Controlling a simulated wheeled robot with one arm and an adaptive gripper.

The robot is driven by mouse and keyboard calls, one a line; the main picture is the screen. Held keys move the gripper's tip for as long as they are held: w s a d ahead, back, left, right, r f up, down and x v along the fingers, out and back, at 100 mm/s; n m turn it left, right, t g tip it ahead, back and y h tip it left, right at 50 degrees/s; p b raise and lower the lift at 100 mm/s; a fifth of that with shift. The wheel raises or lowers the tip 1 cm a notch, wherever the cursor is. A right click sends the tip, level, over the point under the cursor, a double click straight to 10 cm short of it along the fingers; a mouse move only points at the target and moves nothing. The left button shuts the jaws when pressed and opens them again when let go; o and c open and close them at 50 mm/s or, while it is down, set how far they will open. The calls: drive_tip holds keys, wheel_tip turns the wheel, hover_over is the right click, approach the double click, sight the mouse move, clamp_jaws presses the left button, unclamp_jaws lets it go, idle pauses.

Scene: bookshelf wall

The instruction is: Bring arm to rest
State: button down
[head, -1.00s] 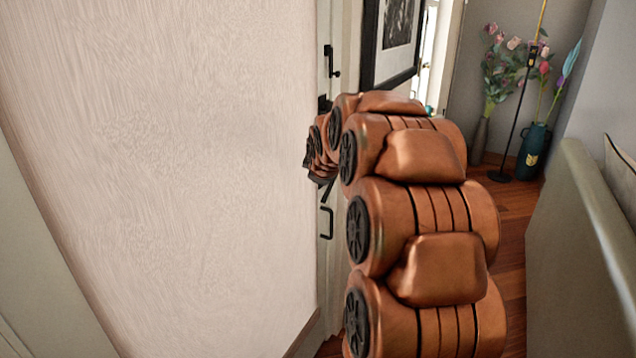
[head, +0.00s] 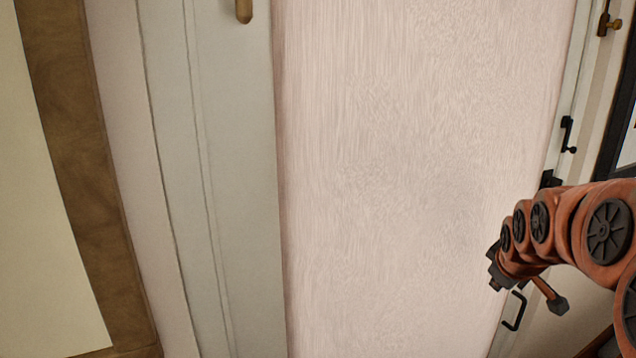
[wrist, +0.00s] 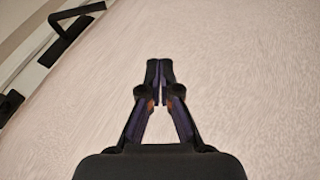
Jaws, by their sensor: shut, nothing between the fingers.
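My gripper (wrist: 159,68) is shut and empty in the wrist view, its dark fingertips together in front of a pale textured wall panel (wrist: 240,70). In the head view my orange arm comes in from the right edge. The end of the arm, with my gripper (head: 493,268), is in front of the right side of the pale panel (head: 420,150). Whether it touches the panel cannot be told. The gripper's fingers are small and unclear in the head view.
A black handle (head: 515,310) is close below my gripper; a black handle also shows in the wrist view (wrist: 70,25). A black latch (head: 567,135) is higher up. A grey-white frame (head: 235,180) and a brown wooden border (head: 85,170) stand at left.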

drive_tip(key=s+a+f+m+g+y+p, duration=0.1)
drive_tip(key=s+a+g, duration=0.1)
drive_tip(key=s+a, duration=0.5)
drive_tip(key=s+a+f+m+g+y+p, duration=0.1)
drive_tip(key=s+a+m+g+p, duration=0.1)
drive_tip(key=s+a, duration=0.6)
drive_tip(key=s+a+f+m+g+y+p, duration=0.1)
drive_tip(key=s+a+g, duration=0.3)
drive_tip(key=s, duration=1.3)
drive_tip(key=a+m+p, duration=0.1)
drive_tip(key=a, duration=0.2)
drive_tip(key=shift+a+f, duration=0.2)
drive_tip(key=shift+f, duration=0.1)
